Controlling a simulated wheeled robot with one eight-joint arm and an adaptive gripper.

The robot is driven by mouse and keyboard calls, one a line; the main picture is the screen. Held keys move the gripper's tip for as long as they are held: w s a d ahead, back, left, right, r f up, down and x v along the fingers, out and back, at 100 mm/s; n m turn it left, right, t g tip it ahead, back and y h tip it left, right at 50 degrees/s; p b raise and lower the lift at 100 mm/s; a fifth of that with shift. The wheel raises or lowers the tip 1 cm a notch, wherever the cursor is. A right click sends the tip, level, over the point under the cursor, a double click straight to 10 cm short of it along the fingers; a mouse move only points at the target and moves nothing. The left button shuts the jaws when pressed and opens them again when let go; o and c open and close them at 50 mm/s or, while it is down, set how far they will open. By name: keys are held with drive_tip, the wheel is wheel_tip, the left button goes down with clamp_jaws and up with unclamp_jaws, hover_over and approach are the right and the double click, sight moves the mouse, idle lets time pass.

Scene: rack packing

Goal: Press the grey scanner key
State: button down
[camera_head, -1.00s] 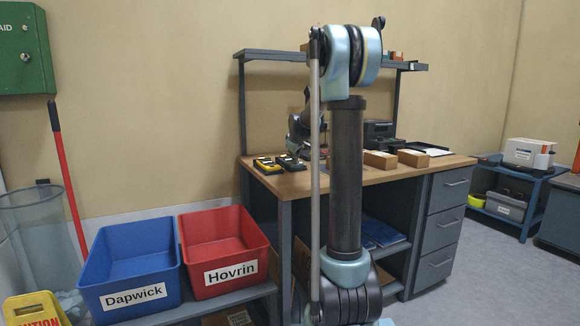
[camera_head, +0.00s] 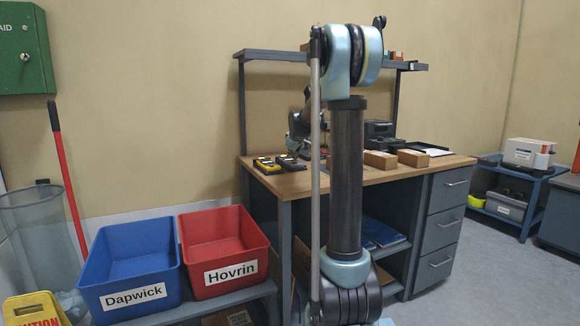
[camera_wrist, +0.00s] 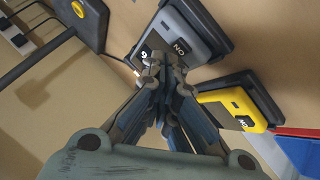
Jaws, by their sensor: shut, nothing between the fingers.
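In the wrist view a grey scanner (camera_wrist: 191,29) lies on a dark base, with a dark square marked "ON" and a pale numbered mark on it. A yellow scanner (camera_wrist: 240,101) lies to its right, also with a dark marked square. My gripper (camera_wrist: 160,62) is shut and empty, its tips overlapping the lower edge of the grey scanner in the picture. I cannot tell whether they touch it. In the head view the yellow scanner (camera_head: 264,163) and the grey scanner (camera_head: 290,164) sit at the table's left end, with my gripper (camera_head: 294,153) just above the grey one.
The wooden table (camera_head: 310,184) also holds brown boxes (camera_head: 380,160) and a black tray (camera_head: 424,147) further right. A shelf (camera_head: 272,54) spans above. A blue bin (camera_head: 130,251) and a red bin (camera_head: 222,240) stand in front at left. A dark unit with a yellow button (camera_wrist: 80,12) shows top left in the wrist view.

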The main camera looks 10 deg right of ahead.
drive_tip(key=shift+r, duration=0.1)
drive_tip(key=shift+r, duration=2.9)
drive_tip(key=m+g, duration=0.2)
approach(293, 163)
drive_tip(key=s, duration=0.8)
drive_tip(key=s+f+m+g, duration=0.1)
drive_tip(key=s+f, duration=0.2)
drive_tip(key=s, duration=0.5)
drive_tip(key=s+f+m, duration=0.1)
drive_tip(key=s+f, duration=0.2)
drive_tip(key=s, duration=0.5)
drive_tip(key=s+f+m+g, duration=0.2)
drive_tip(key=s+f, duration=0.6)
drive_tip(key=s, duration=0.5)
drive_tip(key=s+f+m+g, duration=0.2)
drive_tip(key=s+f, duration=0.7)
drive_tip(key=s, duration=0.5)
drive_tip(key=shift+d+m, duration=0.4)
drive_tip(key=shift+d, duration=0.05)
